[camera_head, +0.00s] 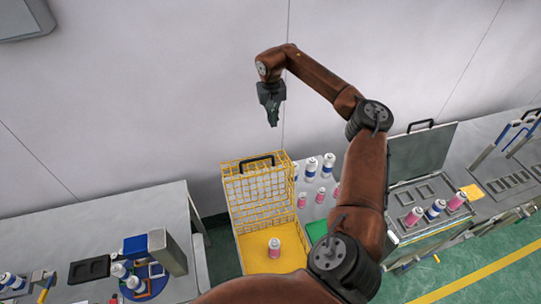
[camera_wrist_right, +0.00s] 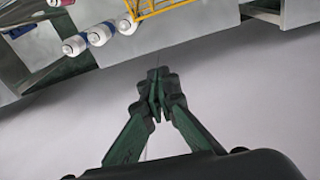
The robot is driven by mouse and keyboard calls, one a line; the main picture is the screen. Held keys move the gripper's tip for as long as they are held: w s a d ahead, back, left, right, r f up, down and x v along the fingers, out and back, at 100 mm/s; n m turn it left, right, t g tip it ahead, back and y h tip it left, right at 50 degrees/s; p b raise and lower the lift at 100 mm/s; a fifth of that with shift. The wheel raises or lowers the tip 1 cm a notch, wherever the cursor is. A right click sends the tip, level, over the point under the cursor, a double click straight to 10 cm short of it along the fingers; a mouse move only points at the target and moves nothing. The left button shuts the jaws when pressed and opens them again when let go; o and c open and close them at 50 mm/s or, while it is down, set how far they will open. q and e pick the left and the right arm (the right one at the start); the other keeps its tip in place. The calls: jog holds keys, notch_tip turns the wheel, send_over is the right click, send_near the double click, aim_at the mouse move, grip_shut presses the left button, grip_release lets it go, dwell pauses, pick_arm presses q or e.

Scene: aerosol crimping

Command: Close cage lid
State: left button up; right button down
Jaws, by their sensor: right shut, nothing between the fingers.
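The yellow wire cage (camera_head: 243,248) stands in the middle of the head view. Its mesh lid (camera_head: 257,194) is raised upright at the back, with a black handle (camera_head: 257,161) on its top edge. My left gripper is not in view.
Several cans (camera_head: 311,168) stand on the bench right of the cage, partly behind my right arm. A grey bench (camera_head: 100,220) with a blue round fixture is at the left. An open grey lid (camera_head: 424,150) stands at the right. The wall is close behind.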

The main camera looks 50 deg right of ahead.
jog(key=w+a, duration=0.2)
jog(key=a, duration=0.4)
notch_tip(320, 180, down, 9)
jog(key=s+a+p, duration=0.2)
jog(key=p, duration=0.2)
jog(key=shift+s+f+n+y, duration=0.15)
jog(key=shift+s+n+y, duration=0.25)
jog(key=shift+s, duration=0.1)
